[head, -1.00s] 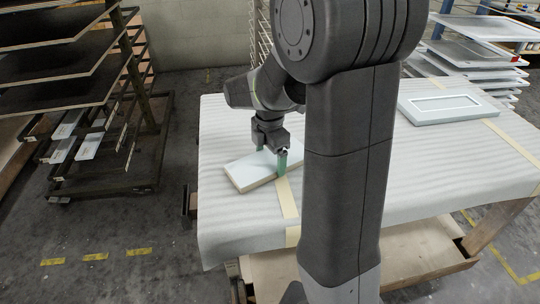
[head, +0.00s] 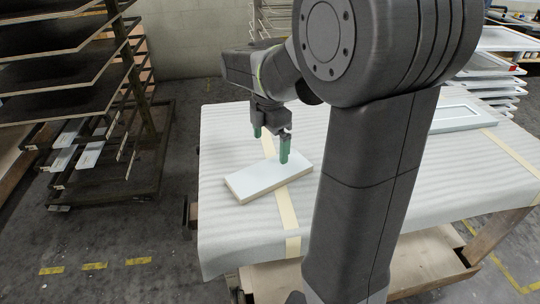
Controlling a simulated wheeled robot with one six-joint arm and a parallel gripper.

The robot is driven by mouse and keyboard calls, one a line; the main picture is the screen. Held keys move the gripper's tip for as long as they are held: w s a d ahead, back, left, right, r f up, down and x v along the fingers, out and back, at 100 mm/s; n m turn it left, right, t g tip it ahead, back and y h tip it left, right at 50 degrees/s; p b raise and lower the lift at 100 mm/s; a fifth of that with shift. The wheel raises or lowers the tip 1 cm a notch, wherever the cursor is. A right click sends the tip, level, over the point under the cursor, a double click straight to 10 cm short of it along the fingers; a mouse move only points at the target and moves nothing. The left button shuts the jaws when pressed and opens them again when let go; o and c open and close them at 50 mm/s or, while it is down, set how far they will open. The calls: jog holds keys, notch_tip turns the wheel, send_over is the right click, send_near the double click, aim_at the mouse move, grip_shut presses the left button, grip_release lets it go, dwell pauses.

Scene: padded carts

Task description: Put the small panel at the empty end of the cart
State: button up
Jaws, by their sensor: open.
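The small panel (head: 262,183), white with a pale wooden edge, lies flat and slightly turned on the left part of the padded cart (head: 228,230). It lies across a strip of yellow tape. My gripper (head: 270,147) has green fingertips set apart. It is open and empty, above the far edge of the panel; whether a fingertip touches the panel I cannot tell. My own arm hides the middle of the cart.
A framed panel (head: 455,118) lies at the right of the cart, partly behind my arm. A dark rack with shelves (head: 75,60) stands at the left. Stacked white panels (head: 495,85) stand behind at the right. The cart's left edge is bare.

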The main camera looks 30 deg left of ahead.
jog(key=shift+r, duration=1.6)
